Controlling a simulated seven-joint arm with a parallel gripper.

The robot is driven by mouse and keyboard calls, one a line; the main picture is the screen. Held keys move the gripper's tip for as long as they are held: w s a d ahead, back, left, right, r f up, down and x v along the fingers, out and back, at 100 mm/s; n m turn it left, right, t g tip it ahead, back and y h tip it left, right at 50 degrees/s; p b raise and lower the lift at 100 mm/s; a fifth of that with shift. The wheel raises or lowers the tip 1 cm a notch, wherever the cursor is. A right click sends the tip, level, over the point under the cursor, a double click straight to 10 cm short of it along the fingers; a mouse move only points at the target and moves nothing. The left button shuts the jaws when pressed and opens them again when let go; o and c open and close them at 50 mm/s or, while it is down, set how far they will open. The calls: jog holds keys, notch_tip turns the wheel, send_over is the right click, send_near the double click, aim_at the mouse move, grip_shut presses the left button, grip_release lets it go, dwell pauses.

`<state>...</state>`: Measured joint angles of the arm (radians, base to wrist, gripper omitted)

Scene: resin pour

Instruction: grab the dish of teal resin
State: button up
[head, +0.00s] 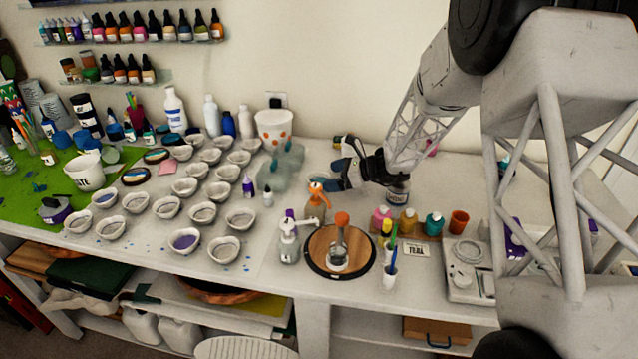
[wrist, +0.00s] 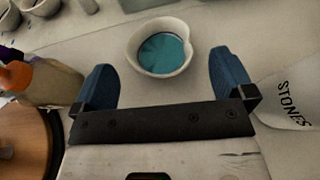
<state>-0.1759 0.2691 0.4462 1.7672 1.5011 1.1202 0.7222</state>
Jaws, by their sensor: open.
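The dish of teal resin (wrist: 163,53) is a small white cup with a pouring lip and teal liquid inside. In the wrist view it stands upright on the pale table, ahead of and between my blue fingers. My gripper (wrist: 165,72) is open, with one finger to each side of the dish and a visible gap on both sides. In the head view my gripper (head: 334,163) is low over the back of the table. There the dish is mostly hidden or too small to make out.
A container marked STONES (wrist: 290,100) stands close to the right finger. An orange-topped bottle (wrist: 40,82) and a round wooden board (wrist: 25,140) are on the left. In the head view several pale dishes (head: 185,187) fill the table's left side.

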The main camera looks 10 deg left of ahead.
aim_at(309, 179)
jog(key=shift+x, duration=2.5)
jog(key=shift+r, duration=0.1)
jog(key=c, duration=0.9)
jog(key=shift+r, duration=0.15)
jog(key=shift+r, duration=4.85)
